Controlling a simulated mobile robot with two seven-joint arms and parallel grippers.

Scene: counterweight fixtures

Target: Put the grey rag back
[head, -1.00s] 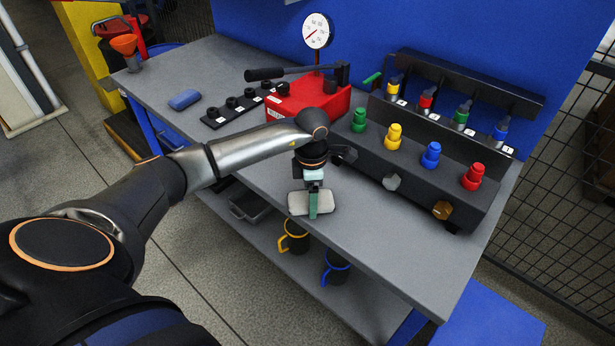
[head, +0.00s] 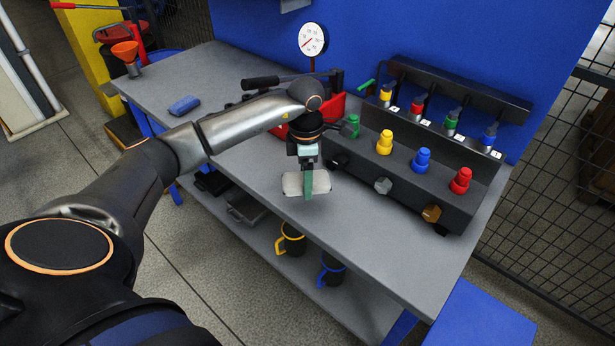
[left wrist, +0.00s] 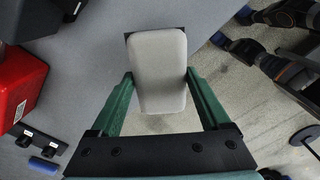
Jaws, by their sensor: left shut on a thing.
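The grey rag (head: 290,184) is a pale, rounded pad. It also shows in the left wrist view (left wrist: 158,60) between the green fingers. My left gripper (head: 308,184) is shut on it, one finger on each side; it also shows in the left wrist view (left wrist: 159,78). The gripper points down and holds the rag near the bench's front edge; the height above the top cannot be told. In the left wrist view a small dark patch (left wrist: 128,36) shows behind the rag's far end, partly hidden. My right gripper is not in view.
The grey bench (head: 375,246) carries a blue rag-like block (head: 184,105), a red pump (head: 335,103) with a gauge (head: 312,39), and a dark fixture with coloured knobs (head: 422,159) to the right. Mugs (head: 291,240) stand on the lower shelf. The front right top is clear.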

